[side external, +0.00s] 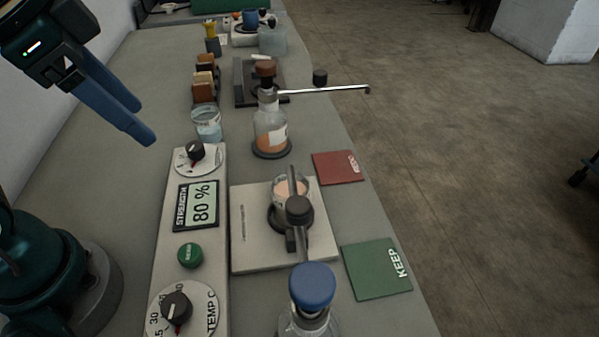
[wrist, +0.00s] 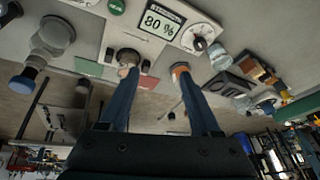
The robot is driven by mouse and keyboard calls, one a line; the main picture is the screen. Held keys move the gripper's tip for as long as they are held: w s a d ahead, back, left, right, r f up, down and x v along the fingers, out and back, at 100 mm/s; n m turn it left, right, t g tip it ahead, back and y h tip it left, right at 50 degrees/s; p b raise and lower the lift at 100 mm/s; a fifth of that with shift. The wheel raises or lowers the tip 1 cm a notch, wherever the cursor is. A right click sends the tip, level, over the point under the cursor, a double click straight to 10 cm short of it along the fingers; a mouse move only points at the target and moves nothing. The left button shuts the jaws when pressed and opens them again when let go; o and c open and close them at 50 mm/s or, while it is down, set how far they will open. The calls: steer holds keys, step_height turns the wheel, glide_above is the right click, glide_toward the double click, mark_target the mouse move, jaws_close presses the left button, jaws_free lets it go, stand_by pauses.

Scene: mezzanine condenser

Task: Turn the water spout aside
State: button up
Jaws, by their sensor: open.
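A thin, shiny metal spout (side external: 325,90) reaches right from the neck of a brown-capped glass bottle (side external: 271,132) with orange contents, past the bench's right edge. I cannot tell for sure that it is the water spout. A dark round-topped arm (side external: 298,210) also stands over a glass cup (side external: 291,186) on the pale square plate (side external: 243,258). My gripper (side external: 146,122) is open and empty, raised at the left, apart from both. In the wrist view its blue fingers (wrist: 156,78) are spread, with bench items beyond them.
A long panel (side external: 208,282) holds dials and an 80 % display. A blue-capped bottle (side external: 312,286) stands in front. A red card (side external: 338,167) and a green KEEP card (side external: 377,270) lie at the right edge. A water beaker (side external: 207,124) and brown blocks (side external: 204,82) stand further back.

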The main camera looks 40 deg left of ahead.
steer(key=w+d+r+m+g, duration=0.2)
steer(key=w+d+r+m, duration=0.2)
steer(key=m, duration=0.1)
steer(key=m+g, duration=0.3)
steer(key=m, duration=0.4)
glide_above(297, 203)
step_height(297, 203, down, 6)
steer(key=shift+w+a, duration=0.1)
steer(key=shift+a, duration=0.05)
steer(key=shift+f, duration=2.6)
jaws_close()
